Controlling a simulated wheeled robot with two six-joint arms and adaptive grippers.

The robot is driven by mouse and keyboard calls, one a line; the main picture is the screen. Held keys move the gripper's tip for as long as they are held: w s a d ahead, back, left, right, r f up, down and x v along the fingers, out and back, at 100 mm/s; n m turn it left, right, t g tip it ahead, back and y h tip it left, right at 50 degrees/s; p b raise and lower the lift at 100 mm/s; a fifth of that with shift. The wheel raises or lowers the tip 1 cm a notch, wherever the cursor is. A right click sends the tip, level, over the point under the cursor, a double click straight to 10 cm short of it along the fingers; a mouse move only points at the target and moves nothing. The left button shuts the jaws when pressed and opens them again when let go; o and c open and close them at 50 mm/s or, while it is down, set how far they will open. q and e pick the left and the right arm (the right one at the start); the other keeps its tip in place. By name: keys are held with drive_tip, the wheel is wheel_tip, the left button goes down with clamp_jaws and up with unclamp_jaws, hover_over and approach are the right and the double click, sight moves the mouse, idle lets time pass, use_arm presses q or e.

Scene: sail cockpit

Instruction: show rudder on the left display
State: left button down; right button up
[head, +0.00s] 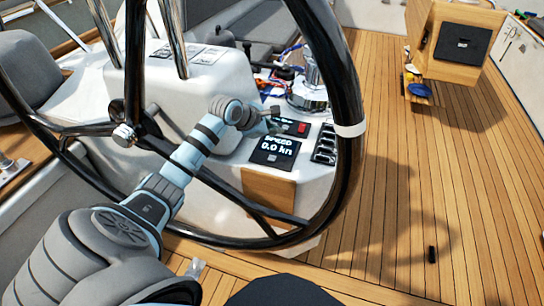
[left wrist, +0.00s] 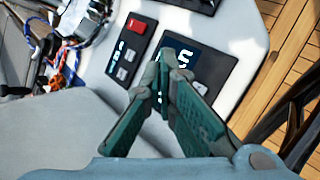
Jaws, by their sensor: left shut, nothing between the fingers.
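A dark square display (head: 274,152) on the white console reads "SPEED 0.0 kn" in the head view. It also shows in the left wrist view (left wrist: 217,68), partly hidden behind the fingers, with an "S" legible. My left gripper (head: 274,118) is shut and empty, just above the console beside the display's upper edge. In the left wrist view its fingertips (left wrist: 168,58) overlap the display's edge; whether they touch it I cannot tell. Beside the display is a dark panel with a red button (head: 302,128), also in the left wrist view (left wrist: 137,22). My right gripper is out of view.
A large black steering wheel (head: 348,95) stands in front of the console, and my left arm reaches through it. A chrome winch (head: 311,85) and coloured ropes (head: 272,82) are behind.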

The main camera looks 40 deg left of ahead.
sight(273, 159)
use_arm(q)
wheel_tip(273, 159, down, 9)
drive_tip(key=b, duration=0.6)
drive_tip(key=shift+r+b, duration=0.15)
drive_tip(key=shift+b, duration=0.2)
idle(0.8)
drive_tip(key=shift+f+b, duration=0.4)
drive_tip(key=shift+f+b, duration=0.4)
drive_tip(key=shift+f, duration=0.05)
idle(0.5)
drive_tip(key=shift+r, duration=0.1)
drive_tip(key=shift+r+p, duration=0.75)
drive_tip(key=shift+r, duration=0.1)
wheel_tip(273, 159, up, 5)
drive_tip(key=p, duration=0.4)
